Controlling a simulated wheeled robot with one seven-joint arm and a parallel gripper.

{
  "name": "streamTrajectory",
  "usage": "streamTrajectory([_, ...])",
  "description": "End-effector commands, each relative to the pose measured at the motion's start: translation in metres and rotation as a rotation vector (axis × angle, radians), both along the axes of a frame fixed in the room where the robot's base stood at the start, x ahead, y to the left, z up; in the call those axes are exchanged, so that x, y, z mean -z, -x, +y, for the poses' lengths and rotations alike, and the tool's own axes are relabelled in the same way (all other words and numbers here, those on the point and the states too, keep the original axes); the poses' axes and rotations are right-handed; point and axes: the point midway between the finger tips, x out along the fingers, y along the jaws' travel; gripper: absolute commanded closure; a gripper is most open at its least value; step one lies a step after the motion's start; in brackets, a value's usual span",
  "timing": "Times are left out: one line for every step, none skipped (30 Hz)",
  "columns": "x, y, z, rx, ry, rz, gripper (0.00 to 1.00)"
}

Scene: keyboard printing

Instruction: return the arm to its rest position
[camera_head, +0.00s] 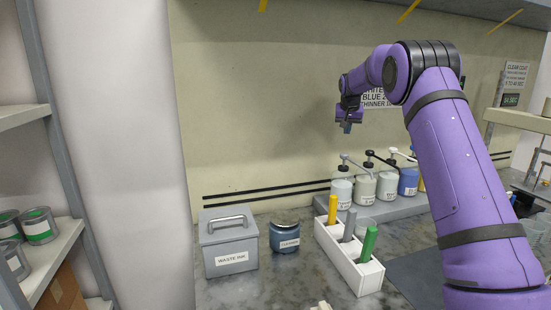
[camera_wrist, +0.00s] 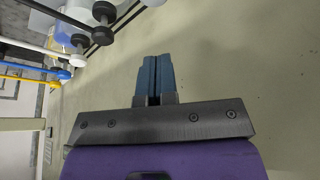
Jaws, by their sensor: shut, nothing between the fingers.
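My purple arm rises from the right side of the head view, bends at the top and reaches left. My gripper (camera_head: 347,127) hangs in the air in front of the back wall, above the row of pump bottles and apart from them. In the wrist view my gripper (camera_wrist: 154,72) shows its two blue fingers side by side, shut with nothing between them.
Below stand pump bottles (camera_head: 364,188), a white holder (camera_head: 347,268) with yellow, grey and green handles, a grey waste ink box (camera_head: 229,258) and a blue jar (camera_head: 285,240). Shelves with cans (camera_head: 38,225) are at left. Air around my gripper is clear.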

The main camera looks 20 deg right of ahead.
Motion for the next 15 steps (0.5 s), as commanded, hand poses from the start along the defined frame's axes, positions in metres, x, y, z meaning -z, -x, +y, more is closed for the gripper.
streamTrajectory([-0.001, 0.001, 0.000, 0.000, 0.000, 0.000, 1.00])
streamTrajectory([-0.002, 0.002, 0.001, -0.001, 0.000, -0.001, 1.00])
streamTrajectory([-0.006, 0.004, 0.003, -0.004, -0.001, -0.002, 1.00])
streamTrajectory([-0.009, 0.007, 0.005, -0.007, -0.001, -0.003, 1.00])
streamTrajectory([-0.013, 0.010, 0.008, -0.010, -0.002, -0.004, 1.00])
streamTrajectory([-0.021, 0.017, 0.012, -0.016, -0.003, -0.006, 1.00])
streamTrajectory([-0.027, 0.022, 0.016, -0.021, -0.004, -0.008, 1.00])
streamTrajectory([-0.034, 0.029, 0.021, -0.028, -0.006, -0.009, 1.00])
streamTrajectory([-0.044, 0.039, 0.027, -0.037, -0.006, -0.010, 1.00])
streamTrajectory([-0.051, 0.048, 0.032, -0.044, -0.008, -0.012, 1.00])
streamTrajectory([-0.058, 0.056, 0.038, -0.054, -0.009, -0.014, 1.00])
streamTrajectory([-0.067, 0.068, 0.045, -0.064, -0.011, -0.015, 1.00])
streamTrajectory([-0.073, 0.077, 0.051, -0.072, -0.011, -0.016, 1.00])
streamTrajectory([-0.079, 0.086, 0.056, -0.081, -0.013, -0.017, 1.00])
streamTrajectory([-0.087, 0.099, 0.063, -0.091, -0.013, -0.018, 1.00])
